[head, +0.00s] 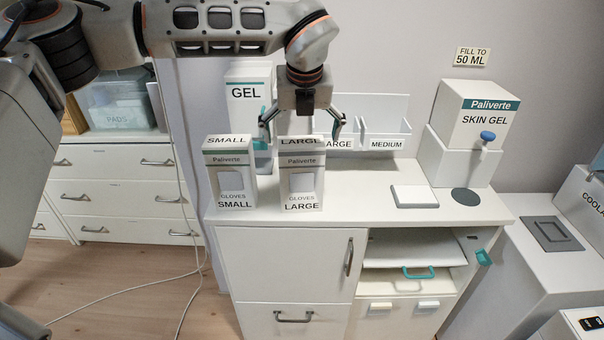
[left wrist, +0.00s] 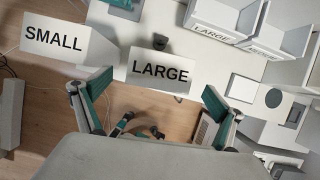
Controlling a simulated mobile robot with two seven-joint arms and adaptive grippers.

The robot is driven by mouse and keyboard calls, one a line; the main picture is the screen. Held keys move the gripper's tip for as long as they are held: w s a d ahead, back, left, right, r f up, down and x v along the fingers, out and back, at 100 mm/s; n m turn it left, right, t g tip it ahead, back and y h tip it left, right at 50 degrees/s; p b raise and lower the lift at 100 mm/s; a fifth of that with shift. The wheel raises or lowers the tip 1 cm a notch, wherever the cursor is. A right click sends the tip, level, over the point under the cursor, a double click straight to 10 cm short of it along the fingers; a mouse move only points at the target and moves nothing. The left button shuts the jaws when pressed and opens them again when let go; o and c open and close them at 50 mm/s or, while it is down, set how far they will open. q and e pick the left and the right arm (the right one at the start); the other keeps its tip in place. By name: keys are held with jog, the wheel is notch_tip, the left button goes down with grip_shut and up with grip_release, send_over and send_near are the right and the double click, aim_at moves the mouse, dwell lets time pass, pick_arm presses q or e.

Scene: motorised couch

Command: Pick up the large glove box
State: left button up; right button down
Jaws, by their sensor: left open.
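The large glove box (head: 301,183) is white with a green band and stands upright on the white counter, marked LARGE. Its top, also marked LARGE, shows in the left wrist view (left wrist: 160,68). The small glove box (head: 229,180) stands upright just to its left, and its top shows in the left wrist view (left wrist: 55,40). My left gripper (head: 301,128) points down above the large box, with its fingers spread wide. In the left wrist view the open fingers (left wrist: 150,106) lie to either side of the large box's lower part, holding nothing.
A GEL dispenser (head: 250,97) stands behind the boxes. Wall bins (head: 386,144) marked LARGE and MEDIUM sit behind to the right. The skin gel dispenser (head: 474,116) stands farther right. A white pad (head: 413,196) lies on the counter (head: 365,204), which is clear around it.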

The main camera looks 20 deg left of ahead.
aim_at(301, 143)
pick_arm(q)
jog(key=p+x, duration=0.1)
jog(key=x, duration=0.5)
jog(key=shift+c, duration=0.4)
jog(key=c, duration=1.9)
